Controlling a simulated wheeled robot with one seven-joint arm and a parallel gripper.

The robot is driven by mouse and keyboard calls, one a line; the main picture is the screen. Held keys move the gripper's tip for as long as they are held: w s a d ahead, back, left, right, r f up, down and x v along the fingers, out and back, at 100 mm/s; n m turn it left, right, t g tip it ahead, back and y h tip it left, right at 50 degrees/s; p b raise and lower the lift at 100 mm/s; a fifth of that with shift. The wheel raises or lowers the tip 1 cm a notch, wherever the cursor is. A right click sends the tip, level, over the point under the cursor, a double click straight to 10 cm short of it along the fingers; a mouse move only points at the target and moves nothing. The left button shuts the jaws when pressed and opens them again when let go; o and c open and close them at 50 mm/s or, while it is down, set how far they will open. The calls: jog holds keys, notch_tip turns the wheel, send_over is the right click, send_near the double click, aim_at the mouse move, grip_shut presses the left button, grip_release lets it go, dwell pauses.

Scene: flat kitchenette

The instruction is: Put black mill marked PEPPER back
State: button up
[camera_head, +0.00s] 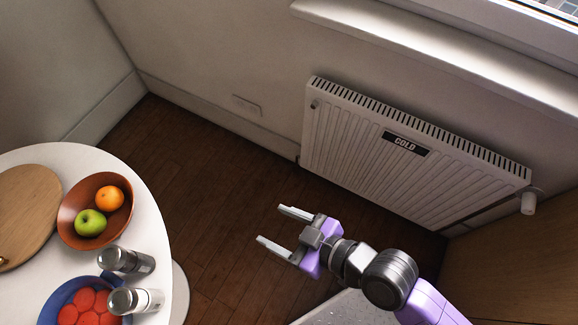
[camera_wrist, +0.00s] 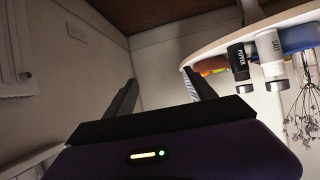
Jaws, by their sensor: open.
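The black mill marked PEPPER (camera_head: 127,260) stands on the round white table (camera_head: 62,153), near its right edge. It also shows in the wrist view (camera_wrist: 239,62), right of my fingers, with its label partly readable. A white mill (camera_head: 136,301) stands close beside it; its label looks like SALT in the wrist view (camera_wrist: 268,50). My gripper (camera_head: 269,224) is open and empty, over the floor to the right of the table and apart from both mills. Both fingers (camera_wrist: 160,88) show in the wrist view with nothing between them.
A radiator marked COLD (camera_head: 400,165) is on the wall. Dark floor (camera_head: 215,190) between is clear.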

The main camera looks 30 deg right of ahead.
jog(key=s+d+r+m+t+h, duration=0.4)
jog(key=s+d+r+m+h, duration=0.1)
jog(key=s+d+r, duration=0.7)
jog(key=shift+s+d+r+h, duration=0.2)
jog(key=shift+s+h, duration=0.3)
jog(key=shift+s, duration=0.45)
